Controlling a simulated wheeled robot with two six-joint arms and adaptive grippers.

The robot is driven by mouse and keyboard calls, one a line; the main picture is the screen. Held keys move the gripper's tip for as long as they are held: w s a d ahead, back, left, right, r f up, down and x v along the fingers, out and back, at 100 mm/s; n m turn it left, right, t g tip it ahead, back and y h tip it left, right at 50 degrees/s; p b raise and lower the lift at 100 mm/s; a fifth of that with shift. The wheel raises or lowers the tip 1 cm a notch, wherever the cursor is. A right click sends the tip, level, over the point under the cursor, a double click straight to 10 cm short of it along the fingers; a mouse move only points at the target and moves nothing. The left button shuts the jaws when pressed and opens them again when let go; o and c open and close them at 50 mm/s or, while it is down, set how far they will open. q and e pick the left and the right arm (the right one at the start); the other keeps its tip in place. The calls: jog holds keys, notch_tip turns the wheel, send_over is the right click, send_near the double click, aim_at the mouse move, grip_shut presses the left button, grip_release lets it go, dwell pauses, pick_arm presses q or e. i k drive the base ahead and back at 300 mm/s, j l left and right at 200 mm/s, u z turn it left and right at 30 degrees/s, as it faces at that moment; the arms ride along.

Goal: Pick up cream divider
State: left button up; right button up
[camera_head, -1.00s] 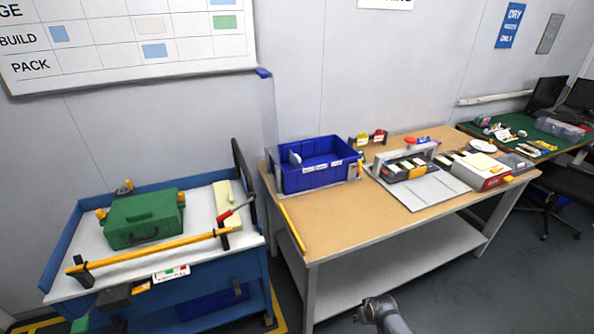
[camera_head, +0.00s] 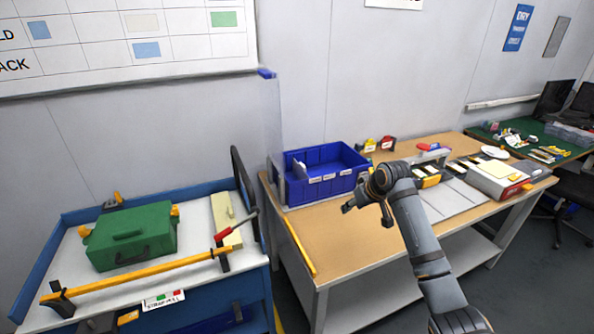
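A cream, flat, long block (camera_head: 227,218), which looks like the cream divider, lies on the white top of the blue cart (camera_head: 75,270) at the left. A red-handled lever crosses its near end. My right gripper (camera_head: 367,214) hangs over the wooden table (camera_head: 335,240), in front of the blue bin and well to the right of the cream block. Its fingers look spread apart with nothing between them. My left gripper is not in view.
A green case (camera_head: 131,236) sits on the cart behind a yellow bar (camera_head: 140,274). A blue bin (camera_head: 325,190) with a pale piece inside stands on the table. A clear panel stands between cart and table. A grey fixture (camera_head: 430,160) and red-white box (camera_head: 498,178) are farther right.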

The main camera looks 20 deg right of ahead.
aim_at(299, 170)
jog(key=i+j, duration=0.1)
jog(key=i, duration=0.5)
jog(key=i+j, duration=0.15)
jog(key=i, duration=0.45)
